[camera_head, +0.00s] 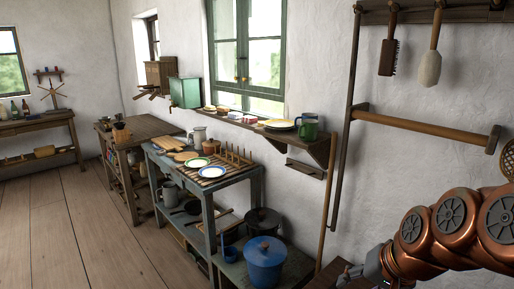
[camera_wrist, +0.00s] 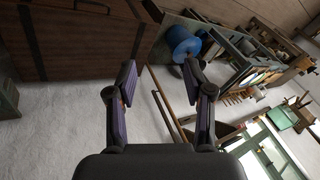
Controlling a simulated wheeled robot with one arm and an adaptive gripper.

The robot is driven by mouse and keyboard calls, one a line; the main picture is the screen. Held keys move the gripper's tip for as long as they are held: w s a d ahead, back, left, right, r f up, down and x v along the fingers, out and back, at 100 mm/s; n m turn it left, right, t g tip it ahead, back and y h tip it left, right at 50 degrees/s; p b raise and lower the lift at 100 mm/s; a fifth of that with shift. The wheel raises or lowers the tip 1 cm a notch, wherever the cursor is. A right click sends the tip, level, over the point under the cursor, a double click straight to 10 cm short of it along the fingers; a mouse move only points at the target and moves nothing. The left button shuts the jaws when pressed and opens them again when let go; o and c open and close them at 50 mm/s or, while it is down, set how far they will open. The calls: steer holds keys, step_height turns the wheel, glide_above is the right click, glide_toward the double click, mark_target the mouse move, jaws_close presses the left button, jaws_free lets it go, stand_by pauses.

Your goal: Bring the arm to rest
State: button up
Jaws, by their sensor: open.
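My arm reaches in from the right edge in the head view, with copper-coloured links bent low in front of the white wall. My gripper (camera_head: 368,272) is at the lower right there, partly cut off by the picture's bottom edge. In the wrist view my gripper (camera_wrist: 159,80) has its two dark fingers spread well apart, with nothing between them. Behind the gap are white wall and a wooden pole. The gripper appears to touch nothing.
A dish bench with plates (camera_head: 212,171) is beyond. A wooden rail (camera_head: 425,122) juts from the wall above. Open floor (camera_head: 85,235) lies at left. A wooden chest (camera_wrist: 85,40) fills the wrist view's upper left.

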steer(key=s+a+f+n+g+h+p, duration=0.1)
steer(key=s+f+n+g, duration=0.1)
steer(key=s, duration=0.7)
steer(key=s+a+f+n+g+h+p, duration=0.1)
steer(key=s+a+f+n+g, duration=0.1)
steer(key=s, duration=0.7)
steer(key=f+n+g, duration=0.1)
steer(key=g, duration=0.1)
steer(key=shift+s+a+g+h, duration=0.2)
steer(key=shift+s+g+h, duration=0.05)
steer(key=shift+g+h, duration=0.05)
steer(key=shift+f, duration=0.1)
steer(key=shift+c, duration=0.3)
steer(key=shift+c, duration=0.7)
steer(key=shift+d, duration=0.15)
